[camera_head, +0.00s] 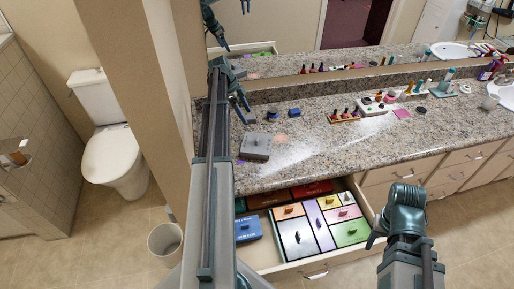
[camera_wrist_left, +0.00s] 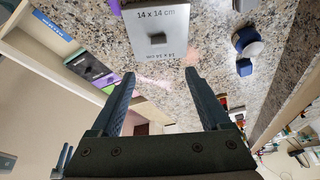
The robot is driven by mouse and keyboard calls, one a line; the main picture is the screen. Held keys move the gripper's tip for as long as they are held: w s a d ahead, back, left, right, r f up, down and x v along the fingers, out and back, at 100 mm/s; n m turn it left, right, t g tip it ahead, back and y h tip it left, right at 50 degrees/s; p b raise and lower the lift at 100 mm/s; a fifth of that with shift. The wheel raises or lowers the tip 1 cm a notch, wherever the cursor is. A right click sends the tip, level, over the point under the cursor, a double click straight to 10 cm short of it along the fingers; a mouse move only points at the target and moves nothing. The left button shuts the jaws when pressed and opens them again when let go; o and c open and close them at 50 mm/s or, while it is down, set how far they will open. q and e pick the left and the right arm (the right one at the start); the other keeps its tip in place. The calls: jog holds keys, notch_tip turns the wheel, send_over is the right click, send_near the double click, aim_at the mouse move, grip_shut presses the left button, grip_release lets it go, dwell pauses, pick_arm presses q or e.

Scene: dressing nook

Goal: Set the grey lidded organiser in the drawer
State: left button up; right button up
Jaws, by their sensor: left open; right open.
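The grey lidded organiser (camera_head: 256,142), with a small knob on its lid, stands on the granite counter behind the open drawer (camera_head: 337,262). In the left wrist view the organiser (camera_wrist_left: 178,22) is at the top centre, marked "14 x 14 cm", beyond my fingertips. My left gripper (camera_head: 244,109) is open and empty above the counter, left of and behind the organiser; its spread fingers (camera_wrist_left: 160,74) show in the wrist view. My right gripper (camera_head: 372,239) is open beside the drawer's right front corner; its fingers are partly hidden.
The drawer holds a blue box (camera_head: 248,228) at left, red and brown boxes at the back, and several coloured lidded organisers in the middle and right. Small blue items (camera_head: 272,115) stand behind the organiser. Bottles and a sink (camera_head: 507,93) are at right.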

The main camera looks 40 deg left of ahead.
pick_arm(q)
jog(key=b, duration=0.8)
send_over(257, 138)
jog(key=s+a, duration=0.1)
jog(key=a, duration=0.1)
notch_tip(257, 138, down, 8)
jog(key=shift+r, duration=0.15)
jog(key=shift+d+f, duration=0.15)
jog(key=shift+f, duration=0.05)
jog(key=b+x, duration=0.4)
jog(key=shift+s+a+f+b, duration=0.15)
jog(key=shift+a+f+b, duration=0.15)
jog(key=shift+f, duration=0.15)
jog(key=shift+d+f+b, duration=0.2)
jog(key=shift+f+b, duration=0.1)
jog(key=shift+r, duration=0.1)
grip_shut()
